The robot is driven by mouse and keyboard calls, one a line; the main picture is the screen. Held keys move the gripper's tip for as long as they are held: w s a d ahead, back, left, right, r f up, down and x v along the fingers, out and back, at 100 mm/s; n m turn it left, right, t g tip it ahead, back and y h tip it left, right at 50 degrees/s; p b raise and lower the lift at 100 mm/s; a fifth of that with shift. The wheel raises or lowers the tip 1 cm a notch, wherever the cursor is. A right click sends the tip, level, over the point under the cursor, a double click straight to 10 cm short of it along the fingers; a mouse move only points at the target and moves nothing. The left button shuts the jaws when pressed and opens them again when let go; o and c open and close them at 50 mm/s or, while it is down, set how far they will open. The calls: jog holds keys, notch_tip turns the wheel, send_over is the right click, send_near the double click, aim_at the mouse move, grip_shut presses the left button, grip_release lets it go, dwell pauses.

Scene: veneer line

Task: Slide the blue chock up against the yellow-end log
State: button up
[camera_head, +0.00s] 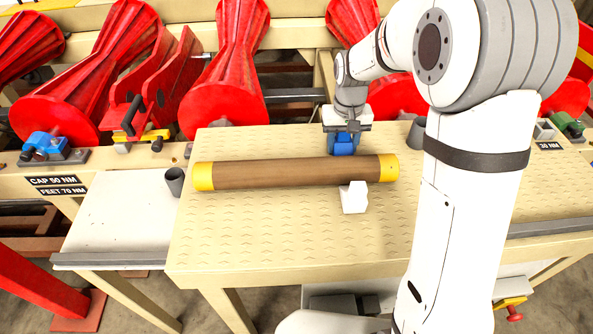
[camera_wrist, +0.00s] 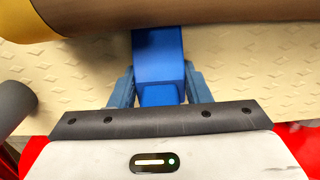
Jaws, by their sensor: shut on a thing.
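The yellow-end log (camera_head: 290,171) lies across the textured table, brown with a yellow band at each end. It also crosses the top of the wrist view (camera_wrist: 200,10), with one yellow end (camera_wrist: 28,20) at the upper left. The blue chock (camera_head: 343,145) is at the log's far side, right of its middle. My gripper (camera_head: 343,136) is shut on the blue chock, with a finger on each side of it in the wrist view (camera_wrist: 158,84). The chock's front end (camera_wrist: 157,45) reaches the log's edge in the wrist view; I cannot tell whether they touch.
A white block (camera_head: 354,197) stands at the log's near side. A grey cup-like cylinder (camera_head: 416,133) stands right of my gripper, and another (camera_head: 174,181) is left of the table. Red rollers (camera_head: 225,95) line the back. The table's front (camera_head: 270,245) is clear.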

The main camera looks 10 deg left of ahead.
jog(key=shift+s+d, duration=0.1)
jog(key=shift+s, duration=0.35)
dwell(0.3)
jog(key=shift+f, duration=0.1)
dwell(0.5)
jog(key=o, duration=1.1)
jog(key=shift+o, duration=0.2)
